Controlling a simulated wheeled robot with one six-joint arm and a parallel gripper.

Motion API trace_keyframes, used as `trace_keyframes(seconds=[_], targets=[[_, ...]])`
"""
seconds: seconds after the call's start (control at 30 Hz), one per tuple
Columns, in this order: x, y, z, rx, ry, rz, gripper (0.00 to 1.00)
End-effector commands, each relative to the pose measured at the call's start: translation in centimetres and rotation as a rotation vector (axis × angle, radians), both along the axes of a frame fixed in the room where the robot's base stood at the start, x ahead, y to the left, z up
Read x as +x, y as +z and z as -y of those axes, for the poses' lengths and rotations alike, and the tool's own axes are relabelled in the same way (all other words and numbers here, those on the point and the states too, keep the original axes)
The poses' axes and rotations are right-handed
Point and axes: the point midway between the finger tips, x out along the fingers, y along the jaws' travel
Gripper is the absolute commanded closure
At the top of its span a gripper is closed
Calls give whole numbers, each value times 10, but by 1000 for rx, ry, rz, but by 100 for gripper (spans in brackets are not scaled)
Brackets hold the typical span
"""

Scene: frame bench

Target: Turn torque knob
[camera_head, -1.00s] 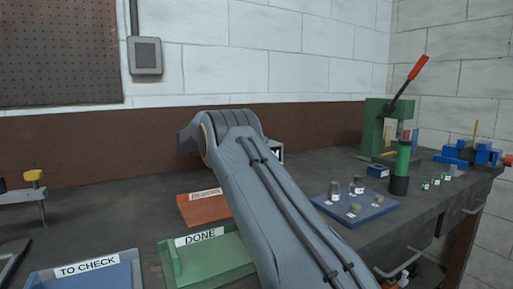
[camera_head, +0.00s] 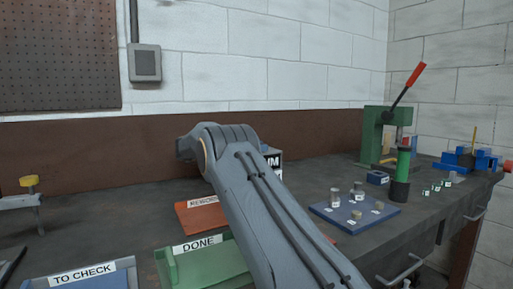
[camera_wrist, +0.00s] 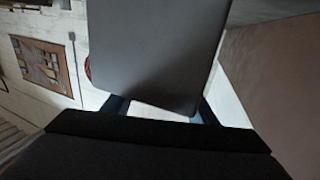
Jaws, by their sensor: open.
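I cannot make out the torque knob with certainty in either view. In the head view, a small box (camera_head: 274,158) with a dark label ending in "UM" shows partly behind my arm, which covers the rest of it. My gripper is hidden there. In the wrist view, my gripper (camera_wrist: 160,108) is open, with a dark blue finger at each side. A flat grey surface (camera_wrist: 155,50) fills the space ahead of and between the fingers. A reddish rounded edge (camera_wrist: 88,69) peeks out at its left side. I cannot tell whether anything touches the fingers.
A red REWORK tray (camera_head: 196,218), a green DONE tray (camera_head: 215,262) and a blue TO CHECK tray (camera_head: 85,281) lie in front. A blue board (camera_head: 340,221) with small metal parts lies right of my arm. A green press (camera_head: 372,135) stands at the back right.

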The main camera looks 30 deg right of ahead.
Motion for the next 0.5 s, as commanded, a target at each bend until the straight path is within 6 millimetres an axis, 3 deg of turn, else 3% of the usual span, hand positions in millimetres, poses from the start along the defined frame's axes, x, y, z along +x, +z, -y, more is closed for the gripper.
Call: trace_keyframes(seconds=[0.17, 0.5], targets=[[2, -1, -6, 0, 1, 0, 48], [17, -2, -57, -1, 2, 2, 48]])
